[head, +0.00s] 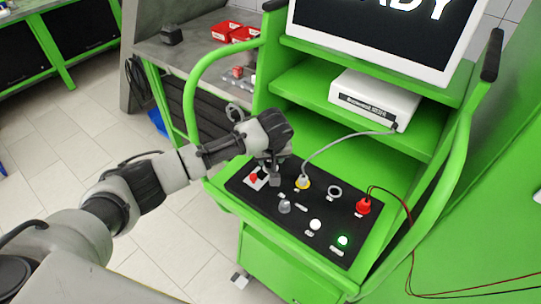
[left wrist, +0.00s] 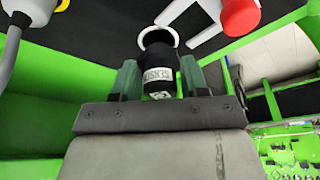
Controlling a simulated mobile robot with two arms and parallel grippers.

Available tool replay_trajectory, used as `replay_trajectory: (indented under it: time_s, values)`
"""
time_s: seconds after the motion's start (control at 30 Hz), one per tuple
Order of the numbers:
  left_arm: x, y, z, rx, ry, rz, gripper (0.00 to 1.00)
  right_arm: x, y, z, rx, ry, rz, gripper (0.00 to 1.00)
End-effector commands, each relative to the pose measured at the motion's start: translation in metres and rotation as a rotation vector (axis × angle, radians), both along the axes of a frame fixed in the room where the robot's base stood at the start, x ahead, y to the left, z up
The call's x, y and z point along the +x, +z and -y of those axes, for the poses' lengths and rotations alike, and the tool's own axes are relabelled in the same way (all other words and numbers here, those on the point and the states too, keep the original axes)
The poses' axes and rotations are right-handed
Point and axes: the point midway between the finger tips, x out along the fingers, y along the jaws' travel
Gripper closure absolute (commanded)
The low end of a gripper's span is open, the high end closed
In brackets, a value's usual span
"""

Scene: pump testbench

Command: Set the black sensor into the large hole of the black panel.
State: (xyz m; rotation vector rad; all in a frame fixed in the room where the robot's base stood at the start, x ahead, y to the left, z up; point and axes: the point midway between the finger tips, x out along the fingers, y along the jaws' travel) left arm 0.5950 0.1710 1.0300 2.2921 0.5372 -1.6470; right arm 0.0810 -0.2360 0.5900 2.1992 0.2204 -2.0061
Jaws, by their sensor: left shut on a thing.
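The black sensor (left wrist: 158,54), with a white lettered label, stands between the two fingers of my left gripper (left wrist: 159,78), which is shut on it. Its far end lies within the outline of a white ring (left wrist: 173,33); I cannot tell how deep it sits. In the head view my left gripper (head: 271,170) is low over the left back part of the black panel (head: 330,225) and mostly hides the sensor and this ring. Another pale ring (head: 335,191) stands free farther right. I cannot tell which ring marks the large hole. My right gripper is not in view.
A red button (head: 253,178) is close to my left gripper. A grey cable rises from a yellow-ringed socket (head: 303,184) beside it. A red plug (head: 363,206) with wires, a grey knob (head: 285,206) and lamps occupy the panel. Green rails flank it.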

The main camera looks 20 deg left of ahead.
Motion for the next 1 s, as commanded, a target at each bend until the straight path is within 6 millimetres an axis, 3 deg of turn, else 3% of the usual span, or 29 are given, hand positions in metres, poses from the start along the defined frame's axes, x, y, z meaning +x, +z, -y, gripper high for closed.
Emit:
replay_trajectory:
  time_s: [0.6, 1.0]
  values:
    - [0.0, -0.012, 0.0, 0.0, 0.0, 0.0, 0.83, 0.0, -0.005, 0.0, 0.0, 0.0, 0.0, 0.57]
    - [0.0, -0.009, 0.0, 0.0, 0.0, -0.001, 0.83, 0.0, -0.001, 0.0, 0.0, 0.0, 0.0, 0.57]
